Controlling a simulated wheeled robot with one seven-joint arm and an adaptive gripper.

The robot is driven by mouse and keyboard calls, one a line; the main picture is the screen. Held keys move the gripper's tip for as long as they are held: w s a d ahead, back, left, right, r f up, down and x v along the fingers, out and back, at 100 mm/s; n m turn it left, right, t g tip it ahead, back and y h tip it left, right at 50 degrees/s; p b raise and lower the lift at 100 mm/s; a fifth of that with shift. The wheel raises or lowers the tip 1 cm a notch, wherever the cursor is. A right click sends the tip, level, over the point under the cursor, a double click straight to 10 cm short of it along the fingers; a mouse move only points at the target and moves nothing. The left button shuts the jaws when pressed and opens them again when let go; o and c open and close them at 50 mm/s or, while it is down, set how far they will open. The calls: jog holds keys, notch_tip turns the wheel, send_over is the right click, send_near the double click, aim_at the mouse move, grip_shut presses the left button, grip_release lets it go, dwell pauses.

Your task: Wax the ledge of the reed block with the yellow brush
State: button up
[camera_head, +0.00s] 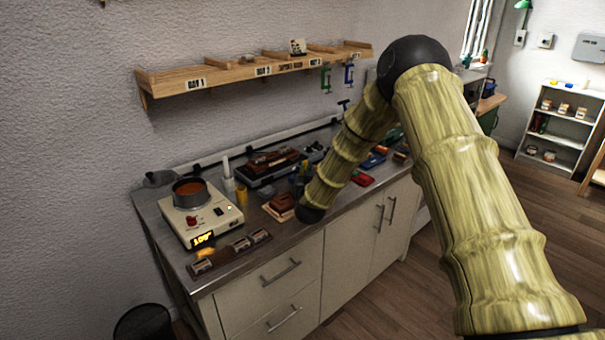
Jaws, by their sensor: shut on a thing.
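My arm comes down from the right, and its dark wrist joint (312,214) is low over the bench's front edge. My gripper does not show, and whatever it holds is hidden too. A brown wooden block (284,201), perhaps the reed block, sits on a pale board just left of the wrist. Its ledge is too small to make out. A pot of orange-brown liquid (189,188), perhaps wax, stands on a cream hot plate (207,222) with a lit display. I cannot pick out the yellow brush. A small yellow upright thing (241,195) stands between hot plate and block.
The grey bench top (166,222) is crowded. A dark strip with small labelled pieces (230,253) lies along its front left. A black tray with a brown object (270,163) stands behind the block. A wooden wall shelf (240,75) hangs above, with green and blue clamps below.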

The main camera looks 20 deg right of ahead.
jog(key=shift+w+d+f+b, duration=0.1)
jog(key=shift+w+d+b, duration=0.2)
jog(key=shift+d, duration=0.45)
jog(key=shift+w+d+b, duration=0.25)
jog(key=shift+d+b, duration=0.05)
jog(key=shift+d, duration=0.45)
jog(key=shift+w+d+b, duration=0.25)
jog(key=shift+d+b, duration=0.05)
jog(key=shift+d, duration=0.45)
jog(key=shift+w+d+b, duration=0.25)
jog(key=shift+d+b, duration=0.05)
jog(key=shift+d, duration=0.4)
jog(key=shift+w+d+f+b, duration=0.1)
jog(key=shift+w+d+b, duration=0.2)
jog(key=shift+d, duration=0.45)
jog(key=shift+w+d+f+b, duration=0.1)
jog(key=shift+w+d+b, duration=0.15)
jog(key=shift+d, duration=0.45)
jog(key=shift+w+d+r+b, duration=0.1)
jog(key=shift+w+d+b, duration=0.2)
jog(key=shift+d, duration=0.55)
jog(key=shift+w+d+b, duration=0.2)
jog(key=shift+d+b, duration=0.1)
jog(key=shift+d, duration=0.5)
